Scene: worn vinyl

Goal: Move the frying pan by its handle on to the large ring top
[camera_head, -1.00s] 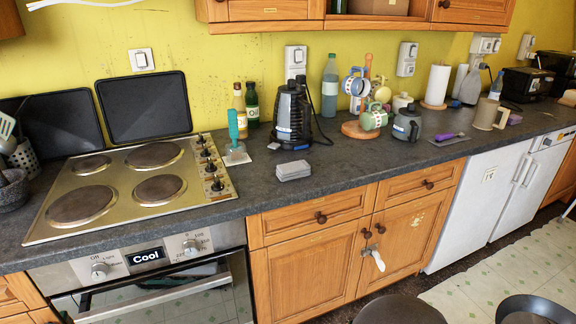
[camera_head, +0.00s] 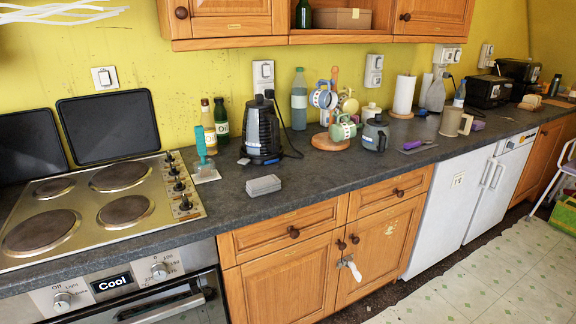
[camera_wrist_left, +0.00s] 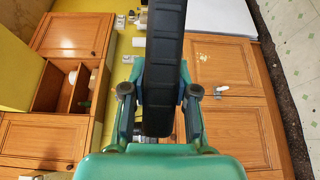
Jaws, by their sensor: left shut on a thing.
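The steel hob (camera_head: 75,258) is at the left in the head view, with several dark ring tops, all bare. The near-left ring top (camera_head: 40,232) looks largest; the far-right one (camera_head: 120,177) is also wide. In the left wrist view, my left gripper (camera_wrist_left: 159,95) is shut on a long black ribbed piece, which looks like the frying pan's handle (camera_wrist_left: 163,50). It runs between the fingers to the top edge of that view. The pan's bowl is not in view. My left gripper does not show in the head view, and my right gripper is in neither view.
Two black trays (camera_head: 108,128) lean on the wall behind the hob. A teal-handled brush (camera_head: 203,160), bottles (camera_head: 221,120), a black kettle (camera_head: 262,130) and a grey box (camera_head: 264,185) stand right of it. Wall cupboards (camera_head: 230,18) hang above. The front worktop is clear right of the grey box.

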